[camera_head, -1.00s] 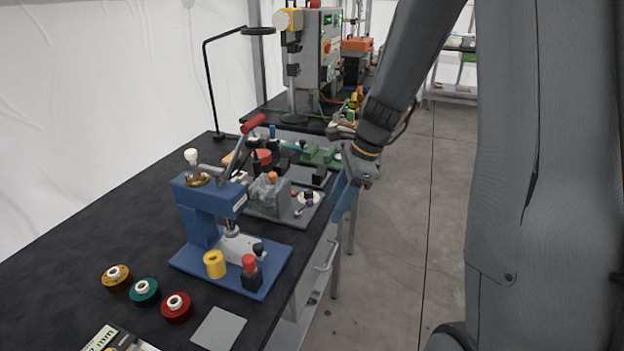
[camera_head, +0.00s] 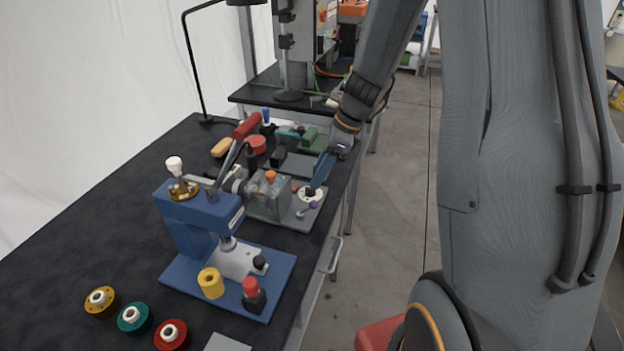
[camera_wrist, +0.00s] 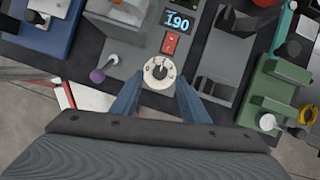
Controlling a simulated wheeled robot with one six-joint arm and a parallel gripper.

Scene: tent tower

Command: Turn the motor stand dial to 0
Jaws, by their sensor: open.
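The motor stand (camera_head: 291,218) is a grey plate with a grey motor housing on the bench, near its right edge. Its round white dial (camera_head: 311,195) also shows in the wrist view (camera_wrist: 159,72), with a dark pointer or knob at its centre. The dial marks are too small to read surely. My gripper (camera_head: 319,184) is open, its blue fingers at the dial. In the wrist view my gripper (camera_wrist: 159,82) has one finger on each side of the dial, with gaps. I cannot tell how far above the face the tips are.
The wrist view shows a lit display (camera_wrist: 177,21) reading 190, a red switch (camera_wrist: 171,42) and a purple-tipped lever (camera_wrist: 98,75) close to the dial. A blue press (camera_head: 207,225) stands in front. A green device (camera_head: 315,140) lies behind. The aisle on the right is clear.

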